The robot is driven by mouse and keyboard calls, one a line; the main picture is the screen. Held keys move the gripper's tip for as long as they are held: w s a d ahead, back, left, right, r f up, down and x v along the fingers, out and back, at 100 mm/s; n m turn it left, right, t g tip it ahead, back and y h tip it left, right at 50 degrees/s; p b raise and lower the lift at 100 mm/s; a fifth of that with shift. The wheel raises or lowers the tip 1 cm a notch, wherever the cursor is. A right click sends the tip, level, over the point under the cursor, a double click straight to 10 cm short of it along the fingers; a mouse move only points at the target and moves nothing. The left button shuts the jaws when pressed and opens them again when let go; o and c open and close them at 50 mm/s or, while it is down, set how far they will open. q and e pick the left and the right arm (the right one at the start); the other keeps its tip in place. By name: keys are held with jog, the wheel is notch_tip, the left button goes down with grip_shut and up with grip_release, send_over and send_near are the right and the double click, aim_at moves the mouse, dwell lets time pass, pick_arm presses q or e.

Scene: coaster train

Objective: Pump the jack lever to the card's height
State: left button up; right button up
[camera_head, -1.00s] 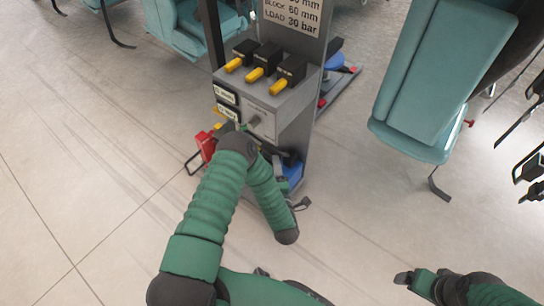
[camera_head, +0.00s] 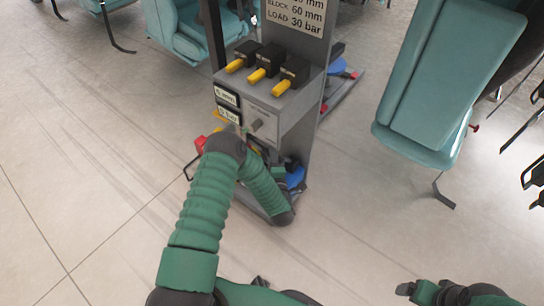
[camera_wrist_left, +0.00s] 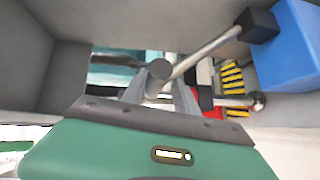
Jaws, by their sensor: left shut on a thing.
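The card (camera_head: 295,14) is a white plate on the grey column, with a cut-off line in mm above "BLOCK 60 mm" and "LOAD 30 bar". Two small readouts (camera_head: 228,106) are on the box below; their figures are too small to read surely. The jack lever (camera_wrist_left: 205,52) is a metal rod running from a black socket to a dark round end in the left wrist view. My left gripper (camera_wrist_left: 160,92) is shut on the lever near that end. In the head view my left arm hides the lever. My right gripper (camera_head: 415,290) is low at right, away from the column; its opening is unclear.
Several yellow-handled valves (camera_head: 262,75) top the grey box (camera_head: 275,115). A red part (camera_head: 200,143) sits left of my arm, and a blue part (camera_head: 294,178) right of it. A teal seat (camera_head: 450,70) stands at right.

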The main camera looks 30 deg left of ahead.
pick_arm(q)
jog(key=shift+r, duration=0.15)
grip_shut()
jog(key=shift+w, duration=0.1)
jog(key=shift+r, duration=0.15)
dwell(0.5)
jog(key=shift+a, duration=0.15)
